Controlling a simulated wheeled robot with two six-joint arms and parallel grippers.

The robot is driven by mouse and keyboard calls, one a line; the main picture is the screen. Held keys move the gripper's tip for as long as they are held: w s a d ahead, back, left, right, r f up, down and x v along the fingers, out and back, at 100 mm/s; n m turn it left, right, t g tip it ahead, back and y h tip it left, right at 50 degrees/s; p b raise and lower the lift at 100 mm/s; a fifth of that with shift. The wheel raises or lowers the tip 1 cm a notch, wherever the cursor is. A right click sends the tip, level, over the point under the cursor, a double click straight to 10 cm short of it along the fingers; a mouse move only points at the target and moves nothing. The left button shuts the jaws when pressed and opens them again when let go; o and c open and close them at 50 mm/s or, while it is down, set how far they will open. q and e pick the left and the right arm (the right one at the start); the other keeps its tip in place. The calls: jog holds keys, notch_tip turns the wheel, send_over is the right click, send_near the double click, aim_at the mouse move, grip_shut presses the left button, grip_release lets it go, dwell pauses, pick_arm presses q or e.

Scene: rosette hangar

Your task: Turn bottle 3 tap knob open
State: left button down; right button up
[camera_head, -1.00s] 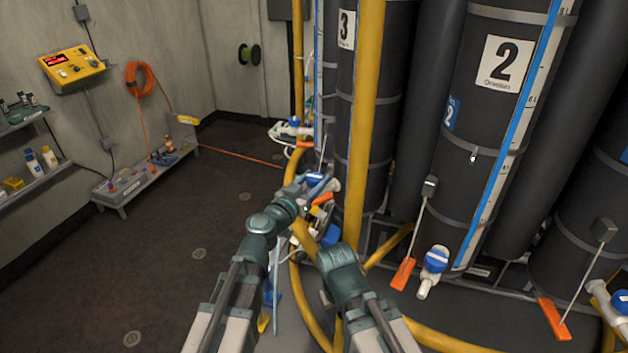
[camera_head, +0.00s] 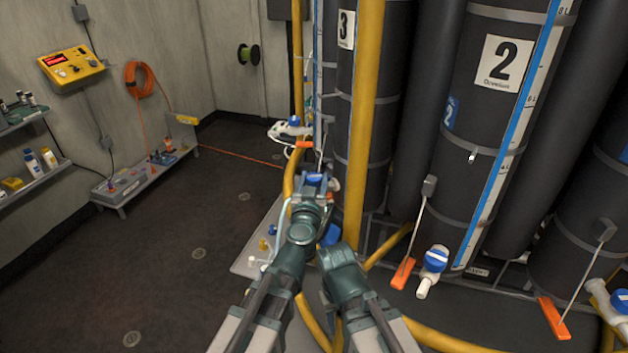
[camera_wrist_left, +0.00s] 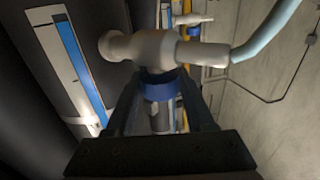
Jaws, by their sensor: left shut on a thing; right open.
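The bottle 3 tap has a pale body with a blue knob (camera_head: 314,179), low beside the dark bottle marked 3 (camera_head: 346,28). My left gripper (camera_head: 314,188) is at this knob. In the left wrist view, the two fingers of my left gripper (camera_wrist_left: 160,98) are shut on the blue knob (camera_wrist_left: 160,84), one on each side. The pale tap body (camera_wrist_left: 150,48) lies across just beyond the fingertips, with a light blue tube on its right end. My right gripper (camera_head: 338,258) is lower and empty, its fingers hard to make out.
A yellow pipe (camera_head: 366,120) stands upright just right of the tap. Another tap with a blue knob (camera_head: 294,122) is farther back. The bottle marked 2 (camera_head: 475,120) has its own tap (camera_head: 433,262) at the right. Open floor (camera_head: 180,250) lies to the left.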

dwell(0.3)
pick_arm(q)
jog(key=shift+c, duration=1.3)
grip_release()
